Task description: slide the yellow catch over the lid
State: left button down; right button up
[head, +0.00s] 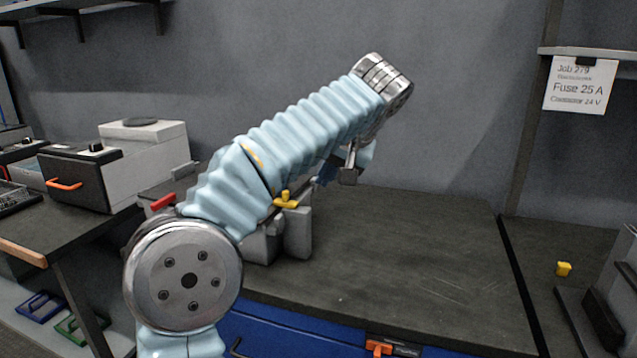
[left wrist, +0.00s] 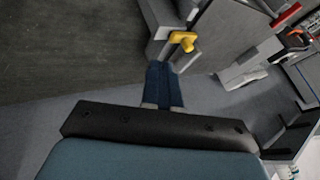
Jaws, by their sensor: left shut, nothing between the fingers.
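The yellow catch (head: 286,200) sits on the grey device (head: 297,232) on the bench, partly behind my left arm. In the left wrist view the catch (left wrist: 184,41) stands just beyond the fingertips, with a gap between. My left gripper (left wrist: 162,66) is shut, its blue fingers together and empty. In the head view the gripper (head: 326,175) is mostly hidden behind my arm. The lid cannot be made out clearly; my arm covers much of the device. My right gripper is not in view.
A red handle (head: 163,201) shows left of my arm. A grey and black box with an orange handle (head: 64,184) stands on the left bench. A small yellow piece (head: 563,268) lies at the right. The middle bench top (head: 420,240) is clear.

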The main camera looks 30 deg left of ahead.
pick_arm(q)
jog(key=shift+v, duration=1.65)
